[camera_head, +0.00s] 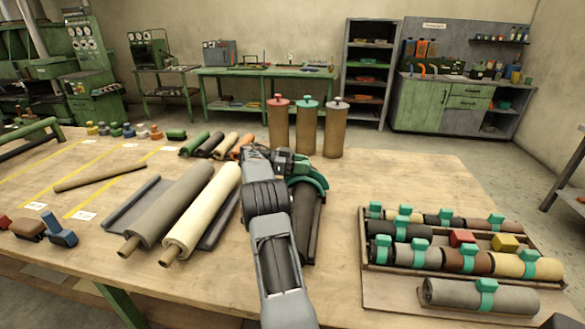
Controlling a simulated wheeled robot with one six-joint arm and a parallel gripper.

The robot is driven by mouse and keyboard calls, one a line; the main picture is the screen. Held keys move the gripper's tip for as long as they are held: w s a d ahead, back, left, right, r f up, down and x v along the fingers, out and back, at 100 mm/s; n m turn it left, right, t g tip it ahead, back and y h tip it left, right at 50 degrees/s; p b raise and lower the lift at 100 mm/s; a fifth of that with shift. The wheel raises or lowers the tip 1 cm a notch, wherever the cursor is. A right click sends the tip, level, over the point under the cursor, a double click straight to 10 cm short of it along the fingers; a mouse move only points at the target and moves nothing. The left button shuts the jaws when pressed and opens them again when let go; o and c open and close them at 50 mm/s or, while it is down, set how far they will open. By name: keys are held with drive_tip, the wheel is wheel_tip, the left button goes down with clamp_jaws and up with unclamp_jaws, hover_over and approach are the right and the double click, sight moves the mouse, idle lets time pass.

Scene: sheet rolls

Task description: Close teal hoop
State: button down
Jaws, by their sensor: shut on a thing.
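A large teal hoop (311,178) arches over the far end of a dark roll (304,208) near the middle of the table. The roll lies lengthwise in a dark support (314,238), partly hidden by my arm. My gripper (291,164) is at the hoop's upper left side and is shut on it. My gripper hides the hoop's left part, so I cannot tell whether the hoop is fully closed.
Three upright brown rolls (307,130) with coloured knobs stand just behind. Grey and cream rolls (204,210) lie to the left. A wooden tray (366,262) at the right holds several rolls with small teal clips. Bare tabletop lies between.

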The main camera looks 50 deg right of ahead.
drive_tip(key=shift+f+g, duration=0.2)
drive_tip(key=shift+g, duration=0.1)
drive_tip(key=c, duration=1)
unclamp_jaws()
drive_tip(key=shift+s+d, duration=0.1)
drive_tip(key=shift+o, duration=1.3)
